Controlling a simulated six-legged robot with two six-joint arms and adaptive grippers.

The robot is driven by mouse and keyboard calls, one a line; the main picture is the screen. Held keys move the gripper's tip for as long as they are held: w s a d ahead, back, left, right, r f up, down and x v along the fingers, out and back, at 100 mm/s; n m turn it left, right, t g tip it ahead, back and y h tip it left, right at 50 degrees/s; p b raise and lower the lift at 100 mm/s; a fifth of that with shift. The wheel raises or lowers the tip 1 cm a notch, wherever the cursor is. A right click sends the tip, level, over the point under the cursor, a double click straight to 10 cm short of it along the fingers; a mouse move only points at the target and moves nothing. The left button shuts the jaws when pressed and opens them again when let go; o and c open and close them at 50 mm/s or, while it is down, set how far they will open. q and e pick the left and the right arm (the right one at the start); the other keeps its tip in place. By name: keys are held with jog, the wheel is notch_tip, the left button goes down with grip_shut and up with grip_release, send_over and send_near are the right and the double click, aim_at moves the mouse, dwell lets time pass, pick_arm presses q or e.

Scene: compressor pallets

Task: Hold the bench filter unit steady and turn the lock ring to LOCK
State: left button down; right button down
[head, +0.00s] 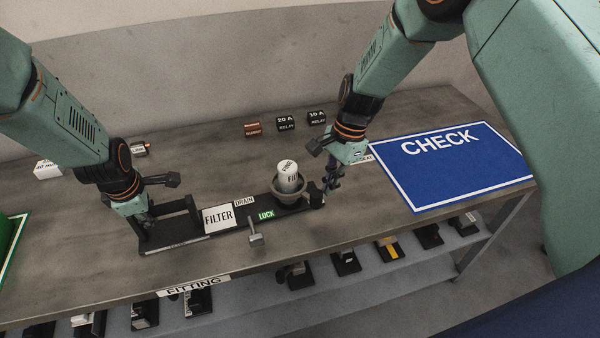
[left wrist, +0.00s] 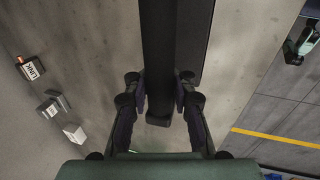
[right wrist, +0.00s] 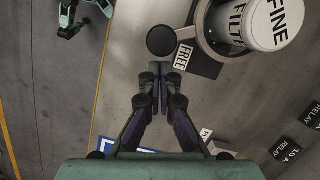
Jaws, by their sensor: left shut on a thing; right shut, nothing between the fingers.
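The bench filter unit has a long black base (head: 232,234) with a white FILTER plate (head: 218,218), lying on the bench. A white cartridge marked FINE FILTER (head: 288,177) stands in the grey lock ring (head: 290,195). A green LOCK label (head: 266,215) lies left of the ring; a FREE label (right wrist: 184,58) shows by the ring's round knob (right wrist: 161,40) in the right wrist view. My left gripper (head: 150,217) is shut on the unit's black handle bar (left wrist: 158,60). My right gripper (right wrist: 158,82) is shut and empty, close beside the knob, apparently apart from it.
A blue CHECK mat (head: 450,165) lies right of the unit. Relay blocks (head: 286,123) and a brown block (head: 252,129) stand behind it. A grey T-shaped lever (head: 256,239) sticks out at the front. A lower shelf (head: 340,285) holds several black parts.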

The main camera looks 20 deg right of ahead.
aim_at(320, 201)
pick_arm(q)
jog(key=shift+w+r, duration=0.1)
pick_arm(e)
jog(key=shift+s+a, duration=0.1)
jog(key=shift+a, duration=0.1)
jog(key=shift+s, duration=0.1)
jog(key=shift+s+a+m, duration=0.15)
jog(key=shift+a+m, duration=0.1)
jog(key=shift+m, duration=0.15)
jog(key=shift+s+a, duration=0.1)
jog(key=shift+s, duration=0.05)
jog(key=shift+s+a+m+t, duration=0.2)
jog(key=shift+s+a+m, duration=0.25)
jog(key=shift+m, duration=0.3)
jog(key=shift+s+a+m+t, duration=0.2)
jog(key=shift+s+a+m, duration=0.2)
jog(key=shift+m, duration=0.35)
jog(key=s+a+m+t, duration=0.1)
jog(key=a+m, duration=0.4)
jog(key=a, duration=0.2)
jog(key=shift+s+a+m, duration=0.15)
jog(key=shift+s+m, duration=0.05)
jog(key=shift+m, duration=0.1)
pick_arm(q)
jog(key=shift+d, duration=0.1)
pick_arm(e)
jog(key=shift+a, duration=0.1)
